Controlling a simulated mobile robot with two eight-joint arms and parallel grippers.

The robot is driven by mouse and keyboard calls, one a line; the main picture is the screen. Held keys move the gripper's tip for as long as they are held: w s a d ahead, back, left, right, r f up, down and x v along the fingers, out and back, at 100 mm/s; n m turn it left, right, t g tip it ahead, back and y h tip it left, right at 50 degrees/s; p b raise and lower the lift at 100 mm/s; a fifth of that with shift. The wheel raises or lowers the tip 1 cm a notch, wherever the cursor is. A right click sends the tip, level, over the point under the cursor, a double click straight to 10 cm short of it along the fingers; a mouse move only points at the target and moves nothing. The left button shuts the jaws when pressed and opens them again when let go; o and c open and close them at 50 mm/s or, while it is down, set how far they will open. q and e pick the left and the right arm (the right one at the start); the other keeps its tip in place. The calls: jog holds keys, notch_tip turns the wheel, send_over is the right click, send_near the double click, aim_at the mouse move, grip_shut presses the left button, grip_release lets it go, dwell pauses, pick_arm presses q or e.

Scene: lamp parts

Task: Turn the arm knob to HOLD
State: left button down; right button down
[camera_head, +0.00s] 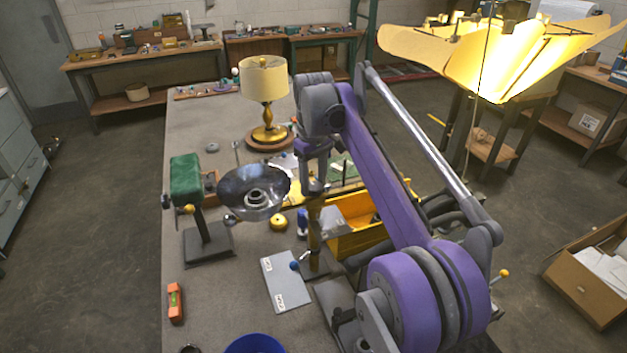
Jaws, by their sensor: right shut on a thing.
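My right gripper (314,187) comes down in front of my purple and grey arm, at the top of an upright brass-coloured post (315,222). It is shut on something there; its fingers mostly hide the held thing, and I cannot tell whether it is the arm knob. A blue ball (294,266) on a short lever sits low beside the post. A shiny metal dish (255,193) is just left of the gripper. A grey-based stand (207,243) with a green top and a yellow ball (188,209) stands further left. No HOLD marking is readable. My left gripper is out of view.
A grey card (272,280) with two small labels lies near the post. A yellow bin (355,240) is behind my arm. A brass lamp (267,100) with a cream shade stands farther back. An orange level (175,303) and a blue bowl (255,344) are at the front.

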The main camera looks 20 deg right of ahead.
aim_at(314, 185)
jog(key=shift+m, duration=1.7)
jog(key=shift+c, duration=1.3)
grip_release()
jog(key=shift+r, duration=0.1)
notch_tip(314, 185, up, 11)
